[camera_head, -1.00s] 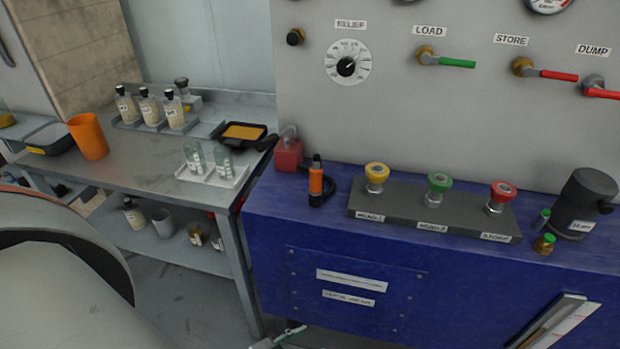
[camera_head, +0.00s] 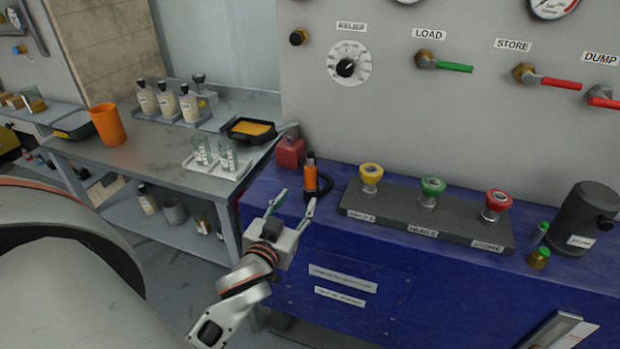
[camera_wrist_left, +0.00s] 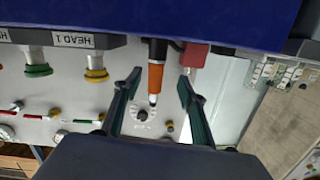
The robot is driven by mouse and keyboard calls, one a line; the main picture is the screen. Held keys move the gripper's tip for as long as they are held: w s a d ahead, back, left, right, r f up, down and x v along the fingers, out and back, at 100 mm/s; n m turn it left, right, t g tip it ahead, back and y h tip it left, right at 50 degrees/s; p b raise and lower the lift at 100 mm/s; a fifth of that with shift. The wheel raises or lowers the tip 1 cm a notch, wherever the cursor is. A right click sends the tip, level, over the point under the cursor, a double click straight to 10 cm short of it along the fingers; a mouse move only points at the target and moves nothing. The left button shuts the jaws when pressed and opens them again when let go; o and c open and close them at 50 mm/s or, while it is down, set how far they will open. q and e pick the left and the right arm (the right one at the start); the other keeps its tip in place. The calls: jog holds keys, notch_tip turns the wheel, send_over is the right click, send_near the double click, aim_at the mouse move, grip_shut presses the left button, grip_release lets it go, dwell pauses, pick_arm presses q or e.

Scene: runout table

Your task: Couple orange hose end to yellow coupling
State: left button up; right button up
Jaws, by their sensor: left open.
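The orange hose end (camera_head: 311,179) stands upright on the blue bench, its black hose curled beside it. It also shows between my fingers in the left wrist view (camera_wrist_left: 156,77). The yellow coupling (camera_head: 371,173) stands at the left end of the dark manifold block, right of the hose end; it also shows in the left wrist view (camera_wrist_left: 96,75). My left gripper (camera_head: 292,203) is open and empty, its fingertips just in front of the hose end at the bench's front edge. No contact is visible. My right gripper is not in view.
The block (camera_head: 400,213) also carries a green coupling (camera_head: 432,188) and a red coupling (camera_head: 497,203). A dark canister (camera_head: 585,215) stands at the right. A side table (camera_head: 130,156) with bottles is at the left.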

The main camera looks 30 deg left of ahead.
aim_at(308, 174)
pick_arm(q)
jog(key=w+r, duration=0.1)
jog(key=r+n+t, duration=0.1)
jog(key=shift+w+d+r, duration=0.1)
jog(key=shift+w+r, duration=0.25)
jog(key=shift+w, duration=0.05)
jog(key=x, duration=0.5)
jog(key=r+p+x, duration=0.1)
jog(key=x, duration=0.1)
jog(key=shift+w, duration=0.2)
grip_shut()
